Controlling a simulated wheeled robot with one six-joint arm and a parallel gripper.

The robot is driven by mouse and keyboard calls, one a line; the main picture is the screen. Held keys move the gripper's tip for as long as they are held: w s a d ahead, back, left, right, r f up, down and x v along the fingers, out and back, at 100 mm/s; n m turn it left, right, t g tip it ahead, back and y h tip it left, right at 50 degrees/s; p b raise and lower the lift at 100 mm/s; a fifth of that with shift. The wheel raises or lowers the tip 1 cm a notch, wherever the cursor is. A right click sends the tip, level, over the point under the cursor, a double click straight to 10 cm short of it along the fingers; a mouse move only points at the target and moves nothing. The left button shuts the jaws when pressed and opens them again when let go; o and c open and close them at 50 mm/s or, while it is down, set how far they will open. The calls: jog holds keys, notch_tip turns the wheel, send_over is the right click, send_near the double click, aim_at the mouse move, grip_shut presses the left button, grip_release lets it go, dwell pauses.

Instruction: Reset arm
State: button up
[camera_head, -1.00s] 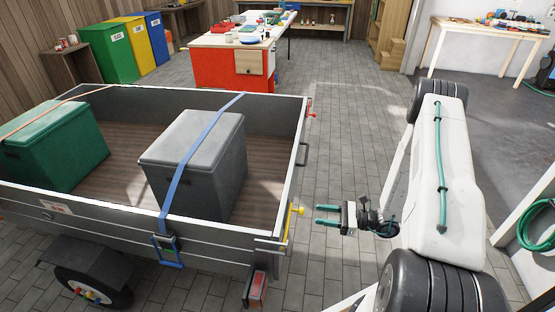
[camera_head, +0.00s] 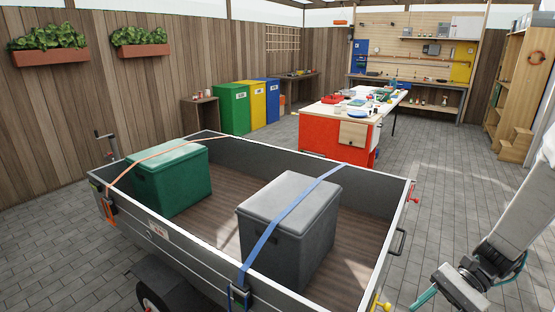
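My gripper (camera_head: 426,300) is at the lower right, beside the right end of the trailer and apart from it. Its teal fingers point down and left. The lower part is cut by the frame edge, and I cannot tell how far the fingers are apart. My white arm (camera_head: 527,215) comes in from the right edge. Nothing shows held in the gripper.
A grey trailer (camera_head: 165,243) holds a green box (camera_head: 170,180) under an orange strap and a grey box (camera_head: 290,225) under a blue strap. A red workbench (camera_head: 325,134) with clutter on top stands behind. Paved floor (camera_head: 450,185) is clear right of the trailer.

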jog(key=s+a+r+n+t+h, duration=0.2)
jog(key=s+r+n+h, duration=0.3)
jog(key=r, duration=0.6)
jog(key=s+a+r+n+t+h, duration=0.3)
jog(key=s+r+n+h, duration=0.3)
jog(key=r, duration=0.5)
jog(key=shift+s+a+r+t, duration=0.25)
jog(key=shift+s+a, duration=0.2)
jog(key=shift+a, duration=0.4)
